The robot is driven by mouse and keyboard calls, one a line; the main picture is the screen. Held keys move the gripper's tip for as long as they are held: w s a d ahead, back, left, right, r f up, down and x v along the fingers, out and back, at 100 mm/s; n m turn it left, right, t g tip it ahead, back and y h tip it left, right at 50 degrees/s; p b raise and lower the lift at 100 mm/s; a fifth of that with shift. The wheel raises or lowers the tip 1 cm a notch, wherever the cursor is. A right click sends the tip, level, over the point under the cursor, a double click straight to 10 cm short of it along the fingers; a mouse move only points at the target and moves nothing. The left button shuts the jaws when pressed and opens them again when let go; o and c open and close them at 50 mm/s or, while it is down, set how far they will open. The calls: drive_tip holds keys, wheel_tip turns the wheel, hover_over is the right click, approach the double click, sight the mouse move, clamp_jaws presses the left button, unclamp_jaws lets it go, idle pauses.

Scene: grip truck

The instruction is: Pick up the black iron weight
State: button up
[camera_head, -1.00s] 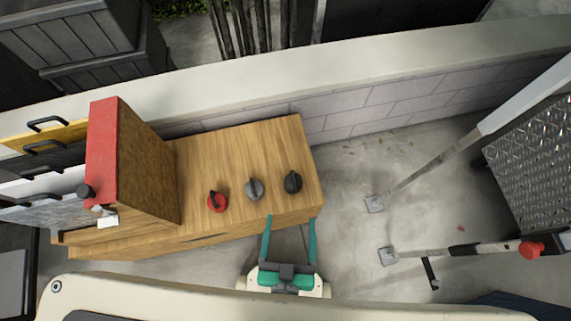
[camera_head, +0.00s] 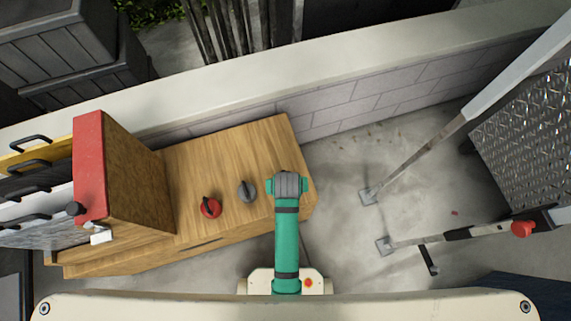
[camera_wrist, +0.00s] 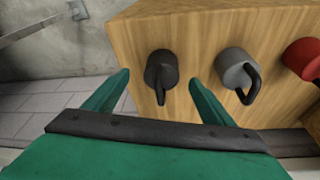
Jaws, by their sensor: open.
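The black iron weight (camera_wrist: 161,70) stands on the wooden cabinet top (camera_head: 240,145), with its handle toward the viewer in the wrist view. In the head view it is hidden under my arm. My gripper (camera_wrist: 158,80) is open and empty, its two green fingers on either side of the black weight in the wrist picture. It also shows in the head view (camera_head: 289,185), over the right end of the cabinet top. I cannot tell how high the fingers are above the weight.
A grey weight (camera_head: 247,190) and a red weight (camera_head: 208,208) stand left of my gripper in the head view. A tall red-topped wooden box (camera_head: 130,175) rises at the left. A low wall (camera_head: 380,90) runs behind the cabinet. Metal struts (camera_head: 425,155) stand to the right.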

drive_tip(key=w+r+g, duration=0.2)
drive_tip(key=w, duration=0.1)
drive_tip(key=shift+w+r+g, duration=0.15)
drive_tip(key=shift+r+g, duration=0.15)
drive_tip(key=shift+r, duration=0.1)
drive_tip(key=shift+w+a+r+g, duration=0.1)
drive_tip(key=shift+w+r+g, duration=0.15)
drive_tip(key=shift+r, duration=0.3)
drive_tip(key=shift+a+f, duration=0.2)
drive_tip(key=shift+f, duration=5.1)
drive_tip(key=c, duration=1.9)
drive_tip(key=shift+r, duration=0.15)
clamp_jaws()
